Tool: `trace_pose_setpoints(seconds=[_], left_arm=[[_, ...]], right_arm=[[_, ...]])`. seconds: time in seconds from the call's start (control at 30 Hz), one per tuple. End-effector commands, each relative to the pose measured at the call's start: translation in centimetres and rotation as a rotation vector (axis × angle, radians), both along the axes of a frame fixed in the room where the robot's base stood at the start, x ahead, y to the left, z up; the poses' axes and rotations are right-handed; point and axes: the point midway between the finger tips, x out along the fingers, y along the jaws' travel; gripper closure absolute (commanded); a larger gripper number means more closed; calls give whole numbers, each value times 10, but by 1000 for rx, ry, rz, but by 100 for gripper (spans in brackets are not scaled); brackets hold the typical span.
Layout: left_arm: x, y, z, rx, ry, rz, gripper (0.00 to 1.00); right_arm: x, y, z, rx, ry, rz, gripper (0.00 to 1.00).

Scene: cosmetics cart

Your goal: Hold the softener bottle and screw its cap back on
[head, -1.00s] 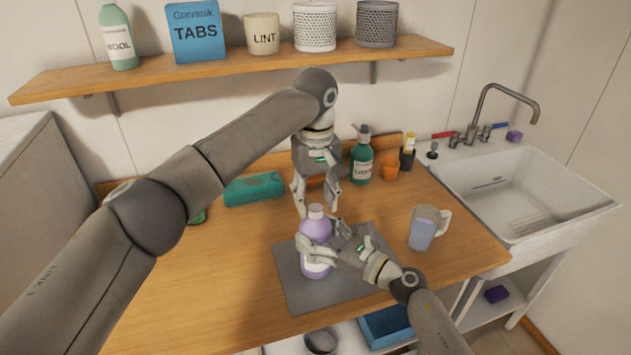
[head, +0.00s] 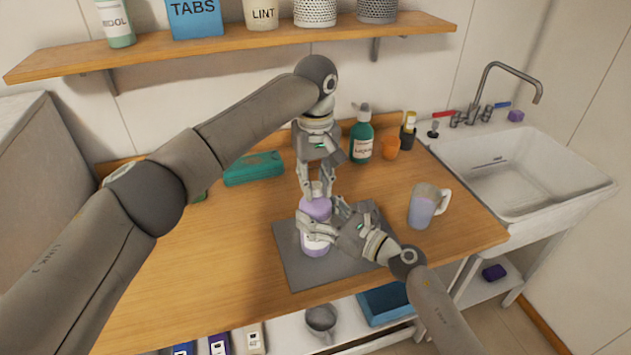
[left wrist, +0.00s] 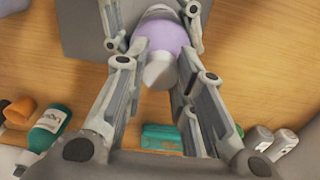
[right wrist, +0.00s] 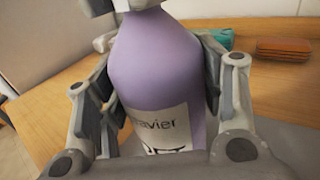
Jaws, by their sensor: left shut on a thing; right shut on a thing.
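The lilac softener bottle (head: 314,208) stands upright on a grey mat (head: 296,270). It fills the middle of the right wrist view (right wrist: 160,75), its label facing that camera. Its pale cap (left wrist: 160,70) is on top of the neck; how far it is threaded cannot be seen. My left gripper (head: 316,188) points down from above and is shut on the cap, one finger on each side. My right gripper (head: 320,229) comes in from the right and is shut around the bottle's body. The fingers partly hide the cap in the head view.
A measuring jug (head: 422,206) with lilac liquid stands right of the mat. Behind are a teal box (head: 253,168), a green bottle (head: 361,140) and an orange cup (head: 390,148). The sink (head: 520,180) is at the right.

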Motion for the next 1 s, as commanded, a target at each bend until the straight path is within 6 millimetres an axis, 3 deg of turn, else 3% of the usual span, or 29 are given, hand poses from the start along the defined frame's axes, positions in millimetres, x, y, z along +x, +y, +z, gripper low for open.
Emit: trace_pose_setpoints(seconds=[0.17, 0.8, 1.0], left_arm=[[0, 0, -1, -1, 2, -179, 100], [0, 0, -1, 0, 2, -1232, 100], [0, 0, -1, 1, 1, -1320, 100]], right_arm=[[0, 0, -1, 0, 1, 0, 100], [0, 0, -1, 0, 1, 0, 100], [0, 0, -1, 0, 1, 0, 100]])
